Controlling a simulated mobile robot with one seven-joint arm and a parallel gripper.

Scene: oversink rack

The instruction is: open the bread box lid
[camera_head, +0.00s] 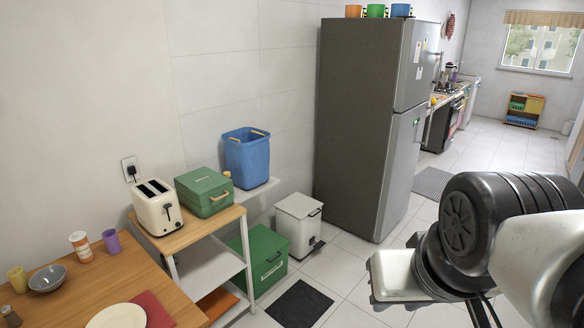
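A green box with a light wooden handle, which looks like the bread box (196,184), stands on the wooden top of a small white shelf unit, just right of the toaster. Its lid looks shut, with the handle at the front. My arm fills the lower right of the view, well apart from the box, with floor between them. The fingers of my gripper do not show.
A cream toaster (157,208) stands close left of the box. A blue bin (248,158) stands behind it. Another green box (263,265) and a white pedal bin (298,226) are on the floor. A tall grey fridge (362,115) stands behind. Floor in front is mostly clear.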

